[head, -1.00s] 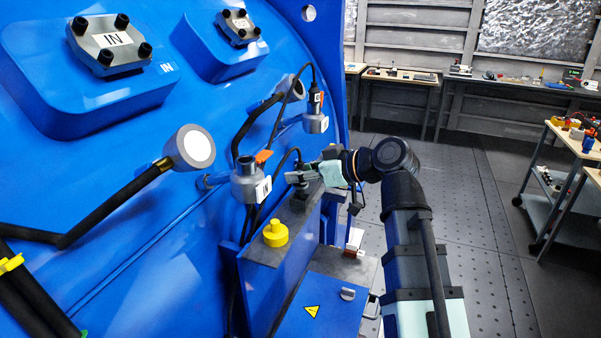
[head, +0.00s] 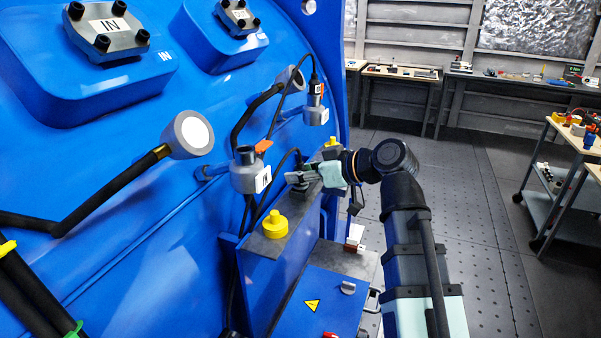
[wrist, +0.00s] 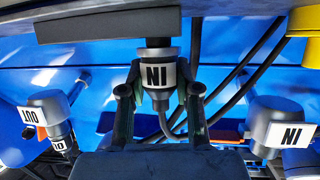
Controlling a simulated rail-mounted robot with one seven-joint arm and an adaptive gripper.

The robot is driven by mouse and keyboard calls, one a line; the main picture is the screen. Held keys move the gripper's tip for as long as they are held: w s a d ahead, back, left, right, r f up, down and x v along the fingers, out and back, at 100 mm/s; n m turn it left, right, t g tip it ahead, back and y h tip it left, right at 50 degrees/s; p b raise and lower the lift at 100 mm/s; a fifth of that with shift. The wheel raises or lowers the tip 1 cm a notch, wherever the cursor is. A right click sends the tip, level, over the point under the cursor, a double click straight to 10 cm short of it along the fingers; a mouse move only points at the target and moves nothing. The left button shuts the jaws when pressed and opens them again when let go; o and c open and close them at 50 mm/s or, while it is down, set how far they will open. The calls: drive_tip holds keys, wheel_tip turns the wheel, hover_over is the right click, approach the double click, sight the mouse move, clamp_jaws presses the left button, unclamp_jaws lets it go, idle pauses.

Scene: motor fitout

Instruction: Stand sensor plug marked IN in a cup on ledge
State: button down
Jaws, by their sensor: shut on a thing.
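My gripper (head: 300,179) is shut on the sensor plug (wrist: 158,75), which has a white IN label. The label is upside down in the wrist view. The plug is upright, with its cable leaving on the gripper side. Its other end meets a dark piece (wrist: 158,44) against a dark grey slab (wrist: 108,26); I cannot tell how deep it sits. In the head view the gripper is low over the far part of the grey ledge (head: 262,248). The fingers largely hide the plug and cup there.
A yellow cap (head: 275,224) stands on the near ledge. The IN sensor housing (head: 247,174) with an orange flap is just left of my gripper. The OUT sensor (head: 316,114) holds its plug behind. Cables hang close by. A blue cabinet (head: 320,300) is below.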

drive_tip(key=shift+f, duration=0.15)
drive_tip(key=c, duration=0.7)
unclamp_jaws()
drive_tip(key=shift+c, duration=0.2)
drive_tip(key=shift+d, duration=0.1)
drive_tip(key=v, duration=1.2)
